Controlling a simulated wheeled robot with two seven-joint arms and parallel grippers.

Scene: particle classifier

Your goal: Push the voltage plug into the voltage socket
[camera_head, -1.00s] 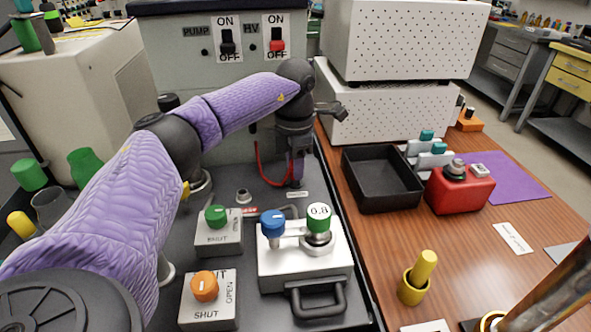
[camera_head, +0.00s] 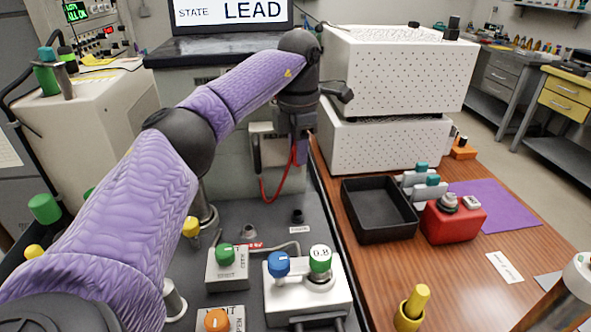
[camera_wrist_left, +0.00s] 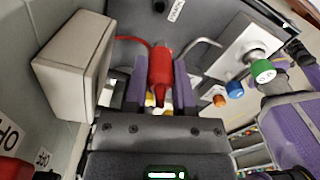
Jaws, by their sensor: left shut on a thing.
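My left gripper (camera_head: 301,155) is above the dark deck in the head view. In the left wrist view its purple fingers (camera_wrist_left: 160,88) are shut on a red plug (camera_wrist_left: 161,66), with a red cable trailing left. In the head view the plug is hidden by the gripper, but its red cable (camera_head: 276,196) hangs in a loop. A dark round socket (camera_head: 297,216) with a white label stands on the deck below the gripper, apart from it. It shows partly at the top of the left wrist view (camera_wrist_left: 159,5). My right gripper is not in view.
A beige box (camera_wrist_left: 75,66) is close beside the gripper. A second socket (camera_head: 249,231) with a red label, valve boxes and a white unit with blue and green knobs (camera_head: 310,290) stand in front. Perforated white cases (camera_head: 385,145) and a black tray (camera_head: 379,232) are right.

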